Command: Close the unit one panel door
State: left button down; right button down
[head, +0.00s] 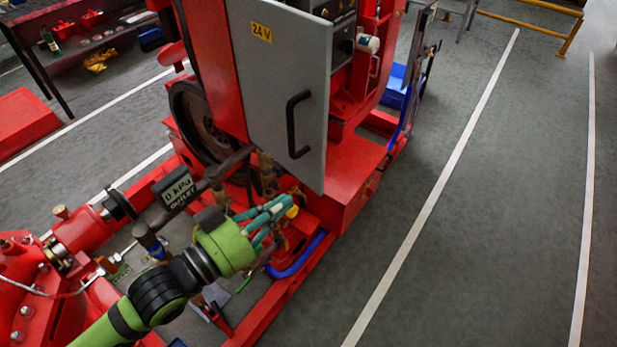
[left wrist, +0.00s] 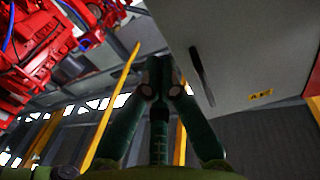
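The grey panel door (head: 275,75) stands swung out from the red pumpset, with a yellow 24 V label and a black bar handle (head: 292,125). In the left wrist view the door (left wrist: 245,50) fills the upper right, with its handle (left wrist: 202,77) just right of the fingers. My left gripper (head: 278,216) is below the door's lower edge, left of and below the handle. Its teal fingers (left wrist: 162,75) are extended with gaps between them and hold nothing visible. It appears apart from the door. My right gripper is not in view.
The red pump frame (head: 270,322) and an outlet gauge box (head: 173,187) lie close around my left arm. A workbench (head: 85,40) stands at the upper left and a yellow rail (head: 565,45) at the upper right. The grey floor (head: 490,200) on the right is clear.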

aim_at(321, 176)
pick_arm(q)
jog(key=p+x, duration=0.2)
jog(key=x, duration=0.4)
jog(key=shift+w+d, duration=0.25)
jog(key=shift+d, duration=0.05)
